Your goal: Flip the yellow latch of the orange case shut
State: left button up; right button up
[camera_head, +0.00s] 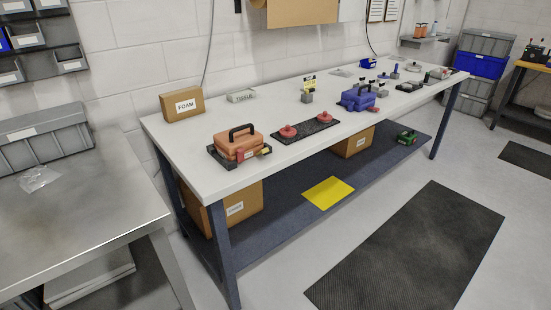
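The orange case (236,147) sits on a dark tray (216,157) at the near left part of the white workbench. Its black handle (242,131) stands up on top. A small yellow part (265,151), which looks like the latch, shows at the case's right front corner, next to a red part (240,155). It is too small to tell how far the latch is turned. Neither of my grippers is in view.
On the white bench (187,180), a black mat (300,148) with two red knobbed discs lies right of the case. A FOAM box (182,104) stands behind. A metal table (75,215) is at left. Floor before the bench is clear except a dark mat (410,255).

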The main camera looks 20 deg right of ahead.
aim_at(264, 150)
jog(key=z, duration=1.4)
jog(key=i, duration=1)
jog(key=u, duration=2.05)
